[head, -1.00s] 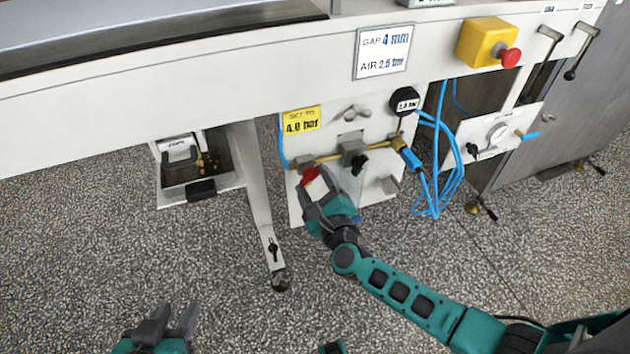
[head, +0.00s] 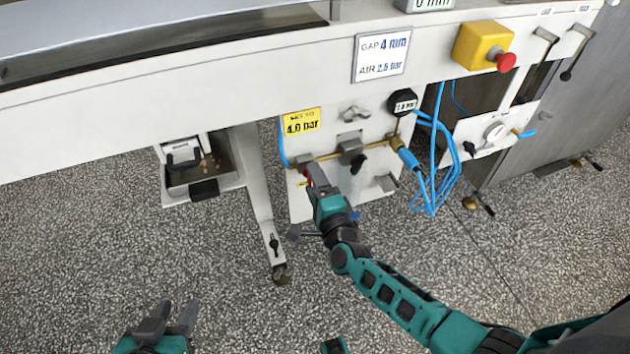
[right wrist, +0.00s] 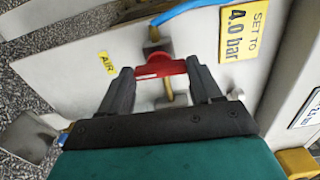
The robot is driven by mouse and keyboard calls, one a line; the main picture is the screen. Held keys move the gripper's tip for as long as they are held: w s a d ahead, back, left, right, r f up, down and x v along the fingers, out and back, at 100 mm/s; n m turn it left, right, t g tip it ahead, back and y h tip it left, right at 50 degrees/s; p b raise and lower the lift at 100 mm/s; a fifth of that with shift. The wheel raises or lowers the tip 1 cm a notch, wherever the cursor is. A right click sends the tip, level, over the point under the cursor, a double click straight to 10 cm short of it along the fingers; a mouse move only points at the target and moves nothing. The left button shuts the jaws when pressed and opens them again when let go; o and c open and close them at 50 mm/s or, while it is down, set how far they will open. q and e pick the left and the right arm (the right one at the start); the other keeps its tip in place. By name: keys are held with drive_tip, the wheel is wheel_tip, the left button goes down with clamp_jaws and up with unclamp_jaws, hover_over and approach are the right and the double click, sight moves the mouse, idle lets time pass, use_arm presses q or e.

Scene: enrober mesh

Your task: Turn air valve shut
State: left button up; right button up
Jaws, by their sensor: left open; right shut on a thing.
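The red air valve handle (head: 304,171) is on the left of the white air panel (head: 297,209), low under the yellow "4.0 bar" label. My right gripper (head: 312,172) reaches up from below and hides part of the handle. In the right wrist view, the red handle (right wrist: 160,67) lies between my two fingertips (right wrist: 158,75), which are shut on it. There it lies crosswise to the line formed by the blue hose (right wrist: 190,10) and brass pipe (right wrist: 168,90). A yellow "AIR" tag (right wrist: 104,59) is beside it. My left gripper (head: 172,318) is open and empty at the lower left.
A black gauge (head: 402,103) and looped blue hoses (head: 440,170) are to the right of the valve. A yellow box with a red button (head: 483,46) is above right. A machine leg (head: 262,200) stands left of the panel. The speckled floor in front is clear.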

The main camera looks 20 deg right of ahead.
drive_tip(key=shift+n, duration=0.4)
drive_tip(key=o, duration=1.1)
drive_tip(key=shift+c, duration=0.2)
drive_tip(key=s+p, duration=0.2)
drive_tip(key=s, duration=1.1)
drive_tip(key=shift+d, duration=0.25)
drive_tip(key=shift+a, duration=0.1)
